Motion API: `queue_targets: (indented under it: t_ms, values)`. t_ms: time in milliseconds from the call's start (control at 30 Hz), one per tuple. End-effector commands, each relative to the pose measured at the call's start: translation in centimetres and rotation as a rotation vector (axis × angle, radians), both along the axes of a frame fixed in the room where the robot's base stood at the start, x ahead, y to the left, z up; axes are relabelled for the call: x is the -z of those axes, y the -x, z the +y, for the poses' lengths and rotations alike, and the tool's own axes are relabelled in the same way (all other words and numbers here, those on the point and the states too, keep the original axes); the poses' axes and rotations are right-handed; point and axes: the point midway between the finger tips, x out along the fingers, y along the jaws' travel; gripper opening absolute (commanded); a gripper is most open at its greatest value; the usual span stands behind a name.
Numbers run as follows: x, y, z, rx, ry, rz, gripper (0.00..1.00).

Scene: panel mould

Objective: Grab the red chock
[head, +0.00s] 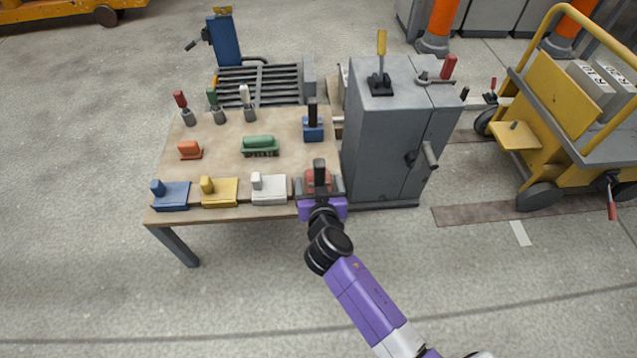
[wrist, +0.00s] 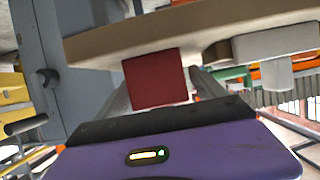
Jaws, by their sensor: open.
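The red chock (head: 318,178) sits at the front right corner of the workbench, with a dark upright piece showing at it. In the wrist view its flat red face (wrist: 156,79) shows at the bench edge, between my two fingers. My gripper (head: 320,188), with a purple body, is at the bench's front edge, its fingers to either side of the chock. In the wrist view my gripper (wrist: 160,88) is open, and a gap seems to show beside the chock. I cannot tell whether either finger touches it.
On the workbench (head: 222,155), a white block (head: 268,188) stands close left of my gripper, then yellow (head: 219,191) and blue (head: 171,195) ones. A green piece (head: 260,145) and a blue block (head: 313,125) are behind. A grey cabinet (head: 380,145) stands close on the right.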

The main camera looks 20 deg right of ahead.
Motion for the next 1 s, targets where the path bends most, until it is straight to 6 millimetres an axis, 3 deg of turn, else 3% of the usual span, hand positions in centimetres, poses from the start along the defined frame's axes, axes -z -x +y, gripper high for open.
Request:
queue_targets:
  t_ms: [100, 500, 833, 1000]
  values:
    - [0.0, 0.0, 0.0, 0.000, 0.000, 0.000, 0.78]
    - [0.0, 0.0, 0.0, 0.000, 0.000, 0.000, 0.00]
    - [-0.4, 0.0, 0.0, -0.001, 0.001, -0.004, 0.00]
    - [-1.5, -0.1, 0.0, -0.001, 0.001, -0.004, 0.00]
